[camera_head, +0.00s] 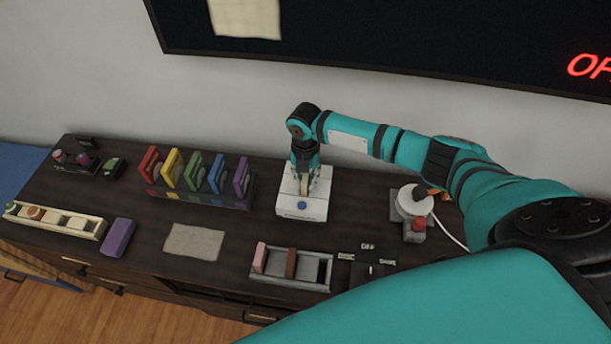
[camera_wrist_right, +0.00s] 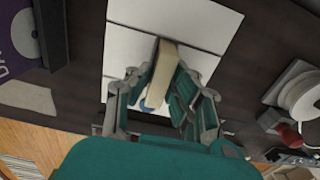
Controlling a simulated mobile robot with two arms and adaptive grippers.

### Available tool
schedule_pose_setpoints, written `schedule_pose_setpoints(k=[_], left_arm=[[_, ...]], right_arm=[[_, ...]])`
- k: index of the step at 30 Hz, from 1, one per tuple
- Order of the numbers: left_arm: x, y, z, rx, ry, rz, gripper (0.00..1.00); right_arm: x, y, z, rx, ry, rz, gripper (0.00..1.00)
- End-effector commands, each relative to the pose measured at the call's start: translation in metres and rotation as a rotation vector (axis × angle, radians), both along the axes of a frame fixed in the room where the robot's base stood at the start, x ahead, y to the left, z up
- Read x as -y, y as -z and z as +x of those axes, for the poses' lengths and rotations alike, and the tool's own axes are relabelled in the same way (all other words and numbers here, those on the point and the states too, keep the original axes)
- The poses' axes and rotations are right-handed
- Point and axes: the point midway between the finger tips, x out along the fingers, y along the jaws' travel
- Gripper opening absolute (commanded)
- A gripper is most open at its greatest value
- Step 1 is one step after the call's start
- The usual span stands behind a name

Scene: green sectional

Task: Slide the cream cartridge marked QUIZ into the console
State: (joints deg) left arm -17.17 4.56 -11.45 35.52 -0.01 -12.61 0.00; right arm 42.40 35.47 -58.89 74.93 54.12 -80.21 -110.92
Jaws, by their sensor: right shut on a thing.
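The white console (camera_head: 317,209), with a blue button on its front, stands on the dark cabinet top near the wall. My right gripper (camera_head: 305,179) is directly above it, shut on the cream cartridge (camera_head: 304,187). In the right wrist view the cartridge (camera_wrist_right: 163,72) is upright between the fingers, its far end at the seam across the console top (camera_wrist_right: 150,45). I cannot tell how deep it sits in the slot, and I cannot read its marking. My left gripper is not in view.
A rack (camera_head: 205,196) of several coloured cartridges stands left of the console. A grey tray (camera_head: 290,281) with pink and brown cartridges is in front. A cream tray (camera_head: 82,231) and purple box (camera_head: 118,237) lie left. A red-knobbed controller (camera_head: 416,229) stands right.

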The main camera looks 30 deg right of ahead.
Motion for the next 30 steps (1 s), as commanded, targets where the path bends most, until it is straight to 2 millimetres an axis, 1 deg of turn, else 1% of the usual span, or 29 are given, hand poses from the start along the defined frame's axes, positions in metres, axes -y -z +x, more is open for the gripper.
schedule_pose_setpoints(k=[1,2,6,8,15,19,23,30], left_arm=[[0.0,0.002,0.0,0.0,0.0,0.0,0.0],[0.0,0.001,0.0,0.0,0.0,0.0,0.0],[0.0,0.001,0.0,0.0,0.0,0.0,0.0],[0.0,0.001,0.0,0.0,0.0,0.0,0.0],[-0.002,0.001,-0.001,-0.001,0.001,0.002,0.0],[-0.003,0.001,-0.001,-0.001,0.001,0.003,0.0],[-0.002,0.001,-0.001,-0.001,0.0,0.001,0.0],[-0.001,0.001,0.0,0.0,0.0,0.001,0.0]], right_arm=[[0.0,0.002,0.0,0.0,0.0,0.0,0.0],[0.0,0.001,0.0,0.0,0.0,0.0,0.2],[0.0,0.001,0.0,0.0,0.0,0.0,0.38],[0.0,0.001,0.0,0.0,0.0,0.0,0.45],[0.0,0.001,0.0,0.0,0.0,0.0,0.45],[0.001,-0.007,0.001,0.001,0.0,0.0,0.45],[0.0,-0.029,0.001,0.004,-0.001,0.001,0.45],[0.0,-0.081,0.001,0.004,0.0,0.0,0.45]])
